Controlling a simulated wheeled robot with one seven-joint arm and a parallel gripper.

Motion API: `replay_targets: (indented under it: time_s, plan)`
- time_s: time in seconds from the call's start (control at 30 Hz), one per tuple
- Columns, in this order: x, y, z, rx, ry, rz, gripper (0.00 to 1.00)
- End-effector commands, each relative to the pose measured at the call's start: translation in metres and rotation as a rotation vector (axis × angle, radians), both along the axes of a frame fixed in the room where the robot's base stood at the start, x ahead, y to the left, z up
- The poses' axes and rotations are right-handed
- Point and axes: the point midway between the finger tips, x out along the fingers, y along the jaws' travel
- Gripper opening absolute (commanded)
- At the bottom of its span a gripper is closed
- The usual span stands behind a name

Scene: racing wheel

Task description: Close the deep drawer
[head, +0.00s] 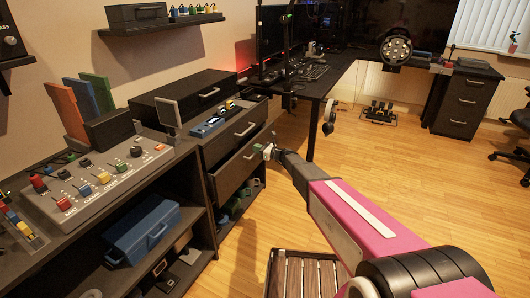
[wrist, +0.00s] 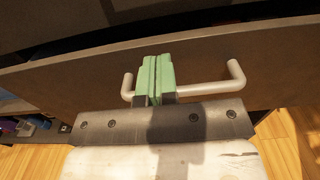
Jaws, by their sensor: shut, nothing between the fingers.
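The deep drawer (head: 236,174) is the lower drawer of the dark cabinet left of centre in the head view. Its front seems to stand a little out from the cabinet. Its brown front panel (wrist: 75,80) fills much of the wrist view, with a silver bar handle (wrist: 211,88) across it. My gripper (head: 267,152) is at the drawer front in the head view. In the wrist view, its green fingertips (wrist: 154,78) are shut together, with nothing between them. They overlap the handle near its left end; contact is hard to tell.
A control panel (head: 95,183) and a blue toolbox (head: 143,232) are on the shelving at left. A slatted wooden piece (head: 303,275) stands low beside my arm. The wooden floor (head: 395,165) at right is mostly clear.

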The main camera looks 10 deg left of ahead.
Motion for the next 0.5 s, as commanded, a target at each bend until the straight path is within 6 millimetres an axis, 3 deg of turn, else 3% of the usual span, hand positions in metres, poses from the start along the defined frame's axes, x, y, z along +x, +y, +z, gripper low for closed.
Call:
replay_targets:
  time_s: [0.2,0.5]
  plan:
    - [0.008,0.021,0.0,0.0,0.0,0.0,0.0]
    - [0.009,0.025,0.0,0.0,0.0,0.0,0.0]
